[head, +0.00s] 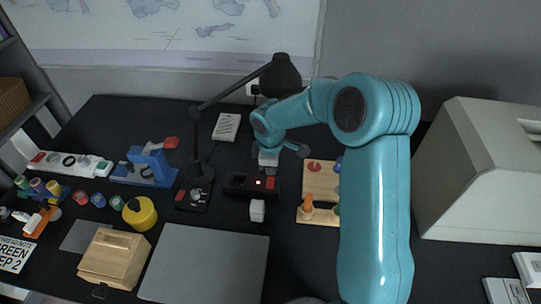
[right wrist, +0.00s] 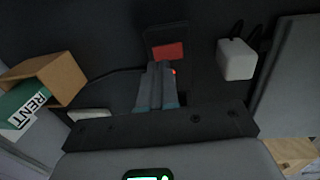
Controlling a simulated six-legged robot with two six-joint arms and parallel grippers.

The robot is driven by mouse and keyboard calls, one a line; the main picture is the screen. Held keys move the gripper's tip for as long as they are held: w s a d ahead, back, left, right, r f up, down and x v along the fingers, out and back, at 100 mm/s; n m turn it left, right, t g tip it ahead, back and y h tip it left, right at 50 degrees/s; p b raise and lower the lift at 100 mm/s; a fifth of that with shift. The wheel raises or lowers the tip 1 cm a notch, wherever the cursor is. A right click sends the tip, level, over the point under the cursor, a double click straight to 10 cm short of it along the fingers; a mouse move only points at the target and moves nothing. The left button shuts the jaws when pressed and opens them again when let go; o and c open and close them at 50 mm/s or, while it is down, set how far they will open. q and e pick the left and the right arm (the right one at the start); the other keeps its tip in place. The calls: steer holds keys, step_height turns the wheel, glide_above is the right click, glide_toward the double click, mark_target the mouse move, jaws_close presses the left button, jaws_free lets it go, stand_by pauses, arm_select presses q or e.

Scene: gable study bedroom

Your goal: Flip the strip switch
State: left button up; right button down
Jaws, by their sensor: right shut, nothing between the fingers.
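The black power strip (head: 236,184) lies on the dark desk near its middle, with a red switch (head: 270,183) at its right end and a small lit spot beside it. In the right wrist view the red switch (right wrist: 168,50) sits on the black strip just beyond my fingertips, with a small orange-red glow by the fingers. My right gripper (head: 267,172) is shut and empty, pointing down at the strip's right end. Its closed fingers (right wrist: 158,72) hide part of the strip, and I cannot tell whether they touch it. My left gripper is out of view.
A white plug block (head: 257,210) lies in front of the strip. A black desk lamp (head: 200,175) stands to the left. A wooden board with colored pegs (head: 318,180) is close on the right. A grey sheet (head: 205,262) lies in front; a large beige machine (head: 475,170) stands right.

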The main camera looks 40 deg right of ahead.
mark_target(271, 182)
steer(key=shift+w+d+f, duration=0.15)
steer(key=shift+f, duration=1.75)
steer(key=shift+f, duration=0.2)
steer(key=shift+b, duration=0.35)
steer(key=shift+s+a, duration=0.3)
steer(key=shift+a, duration=0.05)
steer(key=shift+s+a+r, duration=0.1)
steer(key=shift+s+a, duration=0.1)
steer(key=shift+a, duration=0.1)
steer(key=shift+d, duration=0.1)
